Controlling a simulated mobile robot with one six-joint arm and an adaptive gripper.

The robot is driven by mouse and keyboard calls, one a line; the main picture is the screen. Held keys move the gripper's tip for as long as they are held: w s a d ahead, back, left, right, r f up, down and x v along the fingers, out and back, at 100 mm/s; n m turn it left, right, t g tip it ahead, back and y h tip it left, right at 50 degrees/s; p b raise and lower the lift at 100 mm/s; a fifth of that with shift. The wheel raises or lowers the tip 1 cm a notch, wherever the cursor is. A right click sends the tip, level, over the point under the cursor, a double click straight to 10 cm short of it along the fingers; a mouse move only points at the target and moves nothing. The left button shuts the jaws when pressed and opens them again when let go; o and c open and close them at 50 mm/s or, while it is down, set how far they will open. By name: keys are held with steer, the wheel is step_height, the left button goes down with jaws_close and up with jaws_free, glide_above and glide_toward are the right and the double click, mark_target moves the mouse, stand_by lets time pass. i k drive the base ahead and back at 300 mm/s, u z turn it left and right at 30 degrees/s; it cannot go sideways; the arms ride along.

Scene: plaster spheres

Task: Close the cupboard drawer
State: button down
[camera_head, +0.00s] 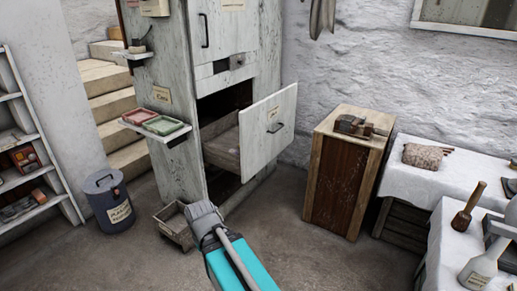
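The white cupboard (166,100) stands at the centre left. Its drawer stands pulled out toward the right, with the front panel (262,140) clear of the cupboard. A dark handle (275,127) and a paper label are on the drawer front. The drawer's inside (224,152) shows behind the panel, below a dark opening. My arm, teal with a grey joint, reaches up from the bottom centre, below and in front of the drawer. My gripper's fingers do not show.
A wooden cabinet (337,190) with a tool on top stands right of the drawer. A small crate (178,232) lies on the floor beside my arm. A blue bin (110,203) and shelf stand left. Cloth-covered tables (400,178) are at right. Floor between is clear.

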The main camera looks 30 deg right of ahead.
mark_target(265, 128)
steer(key=z, duration=0.45)
steer(key=i, duration=0.9)
steer(key=z, duration=0.55)
